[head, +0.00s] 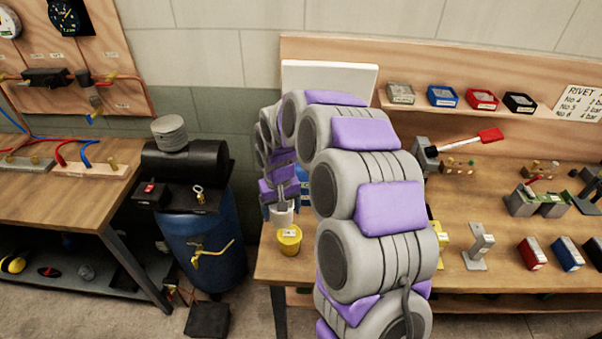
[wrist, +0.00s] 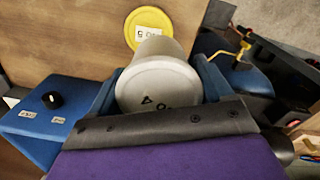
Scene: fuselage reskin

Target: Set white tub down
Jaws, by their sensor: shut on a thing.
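The white tub (head: 282,217) is in my gripper (head: 281,203), over the left end of the right-hand workbench. In the wrist view the white tub (wrist: 158,88) sits between the two blue fingers of my gripper (wrist: 158,85), its round lid with dark print facing the camera. A yellow tub (head: 289,243) with a white label stands on the bench just in front of it in the head view. The yellow tub (wrist: 147,24) also shows past the white tub in the wrist view. I cannot tell whether the white tub touches the bench.
A blue box (wrist: 45,125) with a black knob is beside my gripper in the wrist view. A blue drum (head: 205,245) with a black machine on top stands left of the bench. My arm hides part of the bench. Fixtures and small coloured boxes (head: 532,253) lie to the right.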

